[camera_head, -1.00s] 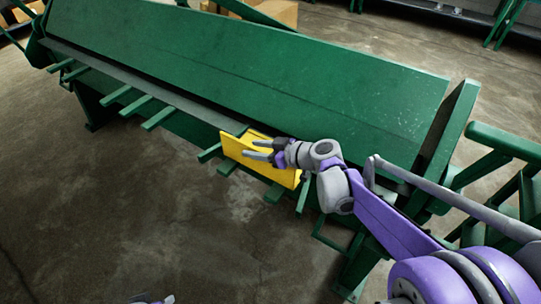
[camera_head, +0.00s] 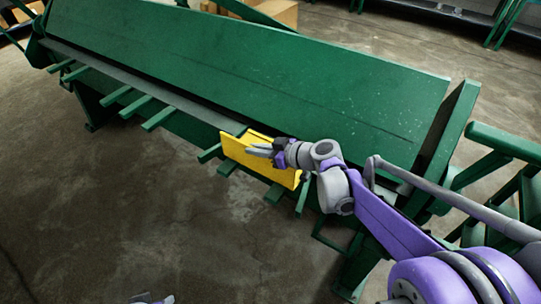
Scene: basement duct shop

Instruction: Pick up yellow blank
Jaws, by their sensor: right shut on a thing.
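The yellow blank (camera_head: 239,153) is a folded-looking yellow sheet piece at the front edge of the green machine (camera_head: 250,80), resting over its short green support arms. My right gripper (camera_head: 262,150) reaches in from the right and is shut on the yellow blank near its upper edge. The gripper and wrist hide part of the blank. Of my left arm only a small grey tip (camera_head: 150,299) shows at the bottom edge; its jaws cannot be made out.
Several green support arms (camera_head: 160,118) stick out from the machine's front. A green frame (camera_head: 505,150) stands at the right. Cardboard boxes (camera_head: 283,12) sit behind the machine. The concrete floor (camera_head: 120,215) at the front left is clear.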

